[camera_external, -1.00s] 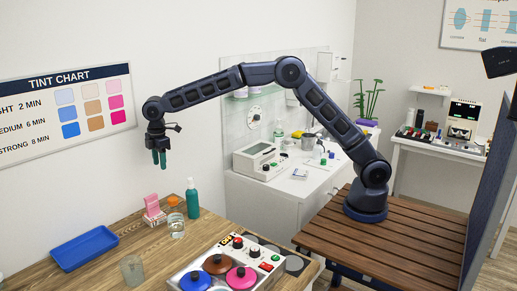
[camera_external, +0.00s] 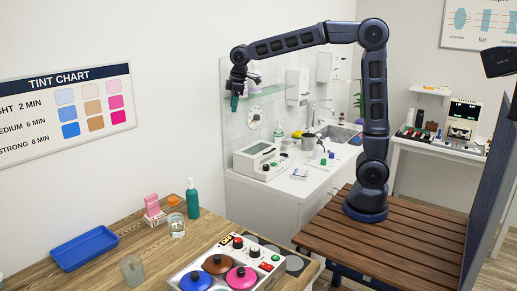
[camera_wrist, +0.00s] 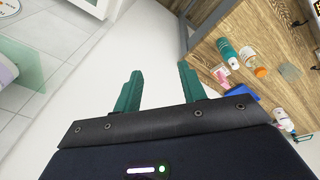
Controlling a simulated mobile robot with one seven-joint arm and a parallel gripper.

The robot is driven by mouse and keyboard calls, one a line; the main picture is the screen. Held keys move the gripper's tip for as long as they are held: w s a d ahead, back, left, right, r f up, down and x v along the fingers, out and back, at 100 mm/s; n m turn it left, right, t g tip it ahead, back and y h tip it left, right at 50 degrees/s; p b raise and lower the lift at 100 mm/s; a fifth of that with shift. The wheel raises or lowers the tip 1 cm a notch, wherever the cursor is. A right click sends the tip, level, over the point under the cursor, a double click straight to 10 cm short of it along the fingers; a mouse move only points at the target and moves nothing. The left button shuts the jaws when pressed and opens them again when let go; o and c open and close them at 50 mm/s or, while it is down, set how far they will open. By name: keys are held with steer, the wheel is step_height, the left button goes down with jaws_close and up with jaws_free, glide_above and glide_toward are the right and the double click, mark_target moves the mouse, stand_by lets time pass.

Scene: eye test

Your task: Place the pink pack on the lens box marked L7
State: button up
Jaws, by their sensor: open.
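The pink pack is probably the small pink item (camera_external: 152,205) standing near the wall at the back of the wooden table, left of a green bottle. It also shows in the wrist view (camera_wrist: 223,76). I cannot make out a lens box marked L7 in either view. My gripper (camera_external: 235,102) is raised high, in front of the clear panel over the white counter, well to the right of and above the pink item. In the wrist view my gripper (camera_wrist: 160,74) has its teal fingers apart with nothing between them.
The wooden table (camera_external: 120,262) carries a blue tray (camera_external: 84,248), a green bottle (camera_external: 192,198), glass jars (camera_external: 176,226) and a tint unit (camera_external: 228,268) with coloured lids. A white counter (camera_external: 245,205) with a machine (camera_external: 257,160) stands behind it. Floor shows between table and counter.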

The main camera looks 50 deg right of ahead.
steer(key=s+d+m+t, duration=0.1)
steer(key=s+d+m, duration=0.3)
steer(key=s+d, duration=1.05)
steer(key=s+d+f+m, duration=0.2)
steer(key=s+d, duration=0.3)
steer(key=s, duration=0.3)
steer(key=s+d+f+m+t, duration=0.1)
steer(key=s+d+f+m, duration=0.2)
steer(key=s, duration=0.5)
steer(key=shift+d+f, duration=0.85)
steer(key=shift+f, duration=0.1)
